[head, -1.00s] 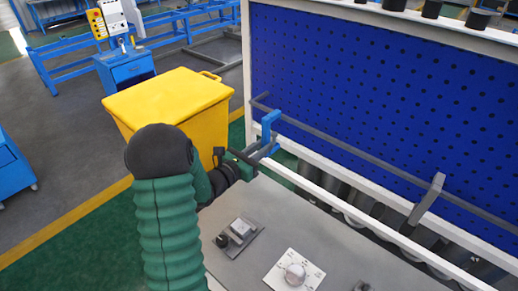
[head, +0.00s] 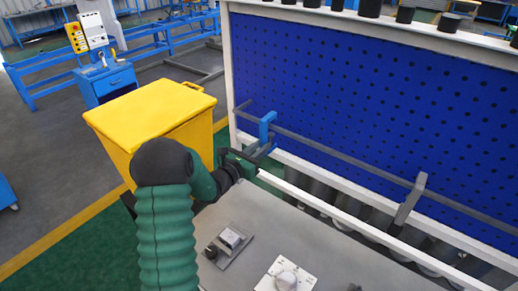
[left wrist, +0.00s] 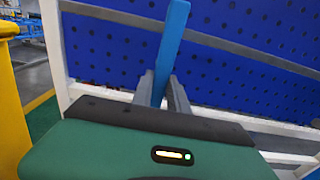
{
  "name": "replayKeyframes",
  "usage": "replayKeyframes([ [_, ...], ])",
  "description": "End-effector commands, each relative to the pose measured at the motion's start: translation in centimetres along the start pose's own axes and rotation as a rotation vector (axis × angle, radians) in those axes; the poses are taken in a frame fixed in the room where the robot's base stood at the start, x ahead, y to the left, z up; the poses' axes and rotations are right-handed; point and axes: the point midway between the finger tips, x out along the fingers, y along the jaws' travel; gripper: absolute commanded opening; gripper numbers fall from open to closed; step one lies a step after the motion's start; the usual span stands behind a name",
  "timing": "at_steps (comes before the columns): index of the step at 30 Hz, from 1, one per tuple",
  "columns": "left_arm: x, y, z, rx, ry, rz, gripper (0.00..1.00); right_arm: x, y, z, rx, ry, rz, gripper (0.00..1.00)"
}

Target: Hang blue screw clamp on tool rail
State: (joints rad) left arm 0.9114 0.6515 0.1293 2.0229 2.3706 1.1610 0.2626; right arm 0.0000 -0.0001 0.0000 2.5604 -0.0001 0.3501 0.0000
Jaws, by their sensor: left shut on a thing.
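The blue screw clamp (head: 266,126) is at the left end of the grey tool rail (head: 330,152), in front of the blue pegboard. My left gripper (head: 257,157) is shut on the clamp's lower part. In the left wrist view the clamp (left wrist: 172,45) rises upright between the two grey fingers (left wrist: 162,95), and its top passes in front of the rail (left wrist: 225,45). I cannot tell whether its hook touches or sits over the rail. My right gripper is not in view.
A grey bracket (head: 411,200) holds the rail at the right. Below lies a grey worktop with a switch box (head: 229,240) and a dial plate (head: 286,277). The blue pegboard (head: 370,90) stands close behind the rail.

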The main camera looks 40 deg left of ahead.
Motion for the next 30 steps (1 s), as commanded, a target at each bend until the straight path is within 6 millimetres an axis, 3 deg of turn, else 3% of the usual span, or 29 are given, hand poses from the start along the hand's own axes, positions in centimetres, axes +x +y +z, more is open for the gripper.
replayKeyframes([
  [9, 0.0, 0.0, 0.1, 0.001, -0.004, -0.001, 0.00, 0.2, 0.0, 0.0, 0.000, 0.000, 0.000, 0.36],
  [10, 0.0, 0.0, 0.1, 0.001, -0.004, -0.001, 0.21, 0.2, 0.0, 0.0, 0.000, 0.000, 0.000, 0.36],
  [16, 0.0, 0.0, 0.0, 0.001, -0.003, -0.001, 0.45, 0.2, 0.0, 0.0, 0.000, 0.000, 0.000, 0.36],
  [25, -0.2, 0.0, -0.3, 0.000, 0.002, 0.000, 0.45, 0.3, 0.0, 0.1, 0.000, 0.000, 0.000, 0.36],
  [30, -2.6, 0.1, -0.6, 0.001, 0.001, 0.003, 0.45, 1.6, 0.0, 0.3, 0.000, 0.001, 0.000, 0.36],
])
